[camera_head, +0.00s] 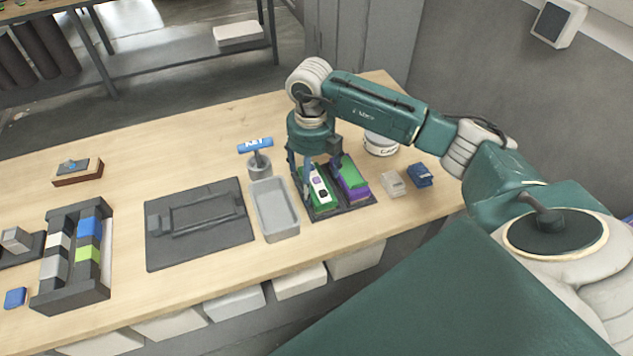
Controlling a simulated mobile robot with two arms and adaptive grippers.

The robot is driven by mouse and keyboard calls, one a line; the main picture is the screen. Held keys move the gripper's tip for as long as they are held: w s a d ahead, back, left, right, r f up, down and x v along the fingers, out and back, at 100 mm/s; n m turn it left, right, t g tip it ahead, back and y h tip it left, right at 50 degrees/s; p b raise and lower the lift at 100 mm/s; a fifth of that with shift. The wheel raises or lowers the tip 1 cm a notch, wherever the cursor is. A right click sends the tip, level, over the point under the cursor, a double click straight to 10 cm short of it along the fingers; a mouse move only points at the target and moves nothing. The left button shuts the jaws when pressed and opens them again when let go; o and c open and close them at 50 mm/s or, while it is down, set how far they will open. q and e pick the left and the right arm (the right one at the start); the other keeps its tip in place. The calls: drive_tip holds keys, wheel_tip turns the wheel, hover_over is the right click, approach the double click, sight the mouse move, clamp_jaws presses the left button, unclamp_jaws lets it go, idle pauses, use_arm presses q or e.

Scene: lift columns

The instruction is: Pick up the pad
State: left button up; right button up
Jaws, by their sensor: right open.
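My right gripper (316,190) points down over a dark tray (352,214) on the wooden table. It is open, with its fingers around or just above a green piece (323,205) that carries a white strip with dark and purple marks. I cannot tell whether the fingers touch it. Beside it in the same tray, a green slab (353,171) lies on a purple block (352,190). Which of these is the pad is not clear from the picture; the gripper partly hides the tray's back. My left gripper is not in view.
A grey bin (264,190) stands left of the tray, with a blue sign on a stand (255,145) behind. A dark fixture plate (160,255) and block rack (75,305) lie farther left. Small grey (392,184) and blue (420,176) blocks and a white tub (380,148) sit right.

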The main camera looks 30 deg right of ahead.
drive_tip(key=shift+f, duration=0.75)
drive_tip(key=shift+c, duration=1.3)
drive_tip(key=c, duration=1.2)
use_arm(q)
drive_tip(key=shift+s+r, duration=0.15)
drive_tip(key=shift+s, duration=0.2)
use_arm(e)
drive_tip(key=shift+c, duration=0.6)
